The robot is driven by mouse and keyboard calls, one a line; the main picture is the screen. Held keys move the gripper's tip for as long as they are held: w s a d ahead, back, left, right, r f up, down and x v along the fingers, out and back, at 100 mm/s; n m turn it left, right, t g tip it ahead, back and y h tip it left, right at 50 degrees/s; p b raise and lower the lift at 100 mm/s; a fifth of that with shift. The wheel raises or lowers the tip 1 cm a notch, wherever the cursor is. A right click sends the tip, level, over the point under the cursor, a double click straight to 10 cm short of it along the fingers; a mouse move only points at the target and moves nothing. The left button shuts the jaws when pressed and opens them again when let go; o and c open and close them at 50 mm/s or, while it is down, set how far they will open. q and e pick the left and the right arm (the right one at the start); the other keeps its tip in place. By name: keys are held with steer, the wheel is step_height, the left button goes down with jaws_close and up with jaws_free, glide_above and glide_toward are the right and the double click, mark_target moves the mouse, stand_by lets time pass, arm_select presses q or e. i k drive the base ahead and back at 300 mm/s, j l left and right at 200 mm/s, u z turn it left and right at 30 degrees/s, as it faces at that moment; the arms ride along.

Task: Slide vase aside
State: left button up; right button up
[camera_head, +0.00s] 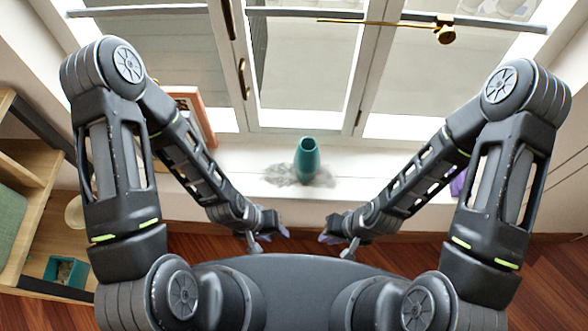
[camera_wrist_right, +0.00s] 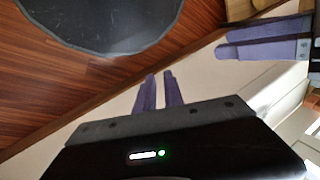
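The teal vase (camera_head: 308,160) stands upright on the white window sill, near the middle of the head view. My left gripper (camera_head: 284,231) is in front of the sill, below and left of the vase. My right gripper (camera_head: 328,239) is below and right of it. Neither touches the vase. In the right wrist view, the right gripper's two purple fingers (camera_wrist_right: 158,92) lie close together with nothing seen between them. My left gripper's purple fingers (camera_wrist_right: 265,40) show at the upper right there. I cannot tell whether either pair is fully shut. The vase is not seen in that view.
An orange-framed picture (camera_head: 196,112) leans at the left of the sill, partly behind my arm. A purple object (camera_head: 458,184) is at the right. A wooden shelf (camera_head: 36,238) stands left.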

mark_target(307, 159)
steer(key=k, duration=0.55)
steer(key=u, duration=1.7)
steer(key=l+u, duration=0.1)
steer(key=l, duration=0.3)
steer(key=k+l+u, duration=0.1)
steer(key=l, duration=0.3)
